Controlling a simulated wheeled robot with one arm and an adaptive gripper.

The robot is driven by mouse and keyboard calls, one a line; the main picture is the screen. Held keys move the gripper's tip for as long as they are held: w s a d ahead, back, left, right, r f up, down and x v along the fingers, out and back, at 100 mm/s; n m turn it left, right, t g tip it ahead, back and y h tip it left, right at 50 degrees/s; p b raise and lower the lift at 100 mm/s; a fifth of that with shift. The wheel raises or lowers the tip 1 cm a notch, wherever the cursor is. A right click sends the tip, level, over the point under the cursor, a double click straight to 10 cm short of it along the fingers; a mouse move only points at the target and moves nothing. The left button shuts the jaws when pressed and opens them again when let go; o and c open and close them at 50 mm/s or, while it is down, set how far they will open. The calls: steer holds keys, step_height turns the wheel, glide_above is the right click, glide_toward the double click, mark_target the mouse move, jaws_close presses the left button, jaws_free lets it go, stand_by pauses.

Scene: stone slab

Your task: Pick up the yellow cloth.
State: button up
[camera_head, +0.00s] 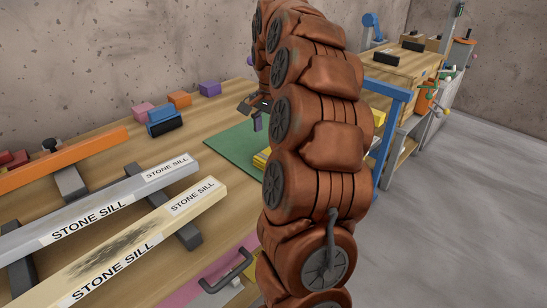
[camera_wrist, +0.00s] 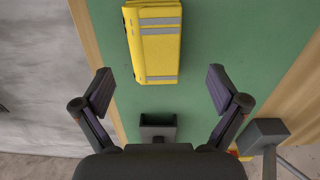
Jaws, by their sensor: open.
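The yellow cloth (camera_wrist: 155,45) lies folded on a green mat (camera_wrist: 210,50) in the wrist view, with grey stripes across it. In the head view only a small yellow edge of the cloth (camera_head: 260,160) shows, beside my arm, which hides the rest. My gripper (camera_wrist: 158,85) is open and empty, its two fingers spread wide on either side of the cloth's near end. The cloth lies ahead of the fingers and appears apart from them. In the head view my gripper (camera_head: 256,110) hangs over the green mat, partly hidden by my arm.
A small dark grey box (camera_wrist: 158,127) sits on the mat near my gripper. A grey block-headed tool (camera_wrist: 265,135) is at right. Two stone sills (camera_head: 100,215) lie on supports at left. Orange (camera_head: 180,99), purple and blue blocks stand at the back.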

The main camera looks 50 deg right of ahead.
steer(key=shift+s+a+f, duration=0.1)
steer(key=shift+s+f, duration=0.1)
steer(key=shift+f, duration=1.2)
steer(key=shift+s+f, duration=0.15)
steer(key=shift+f, duration=1.25)
steer(key=shift+c, duration=0.3)
steer(key=c, duration=1.2)
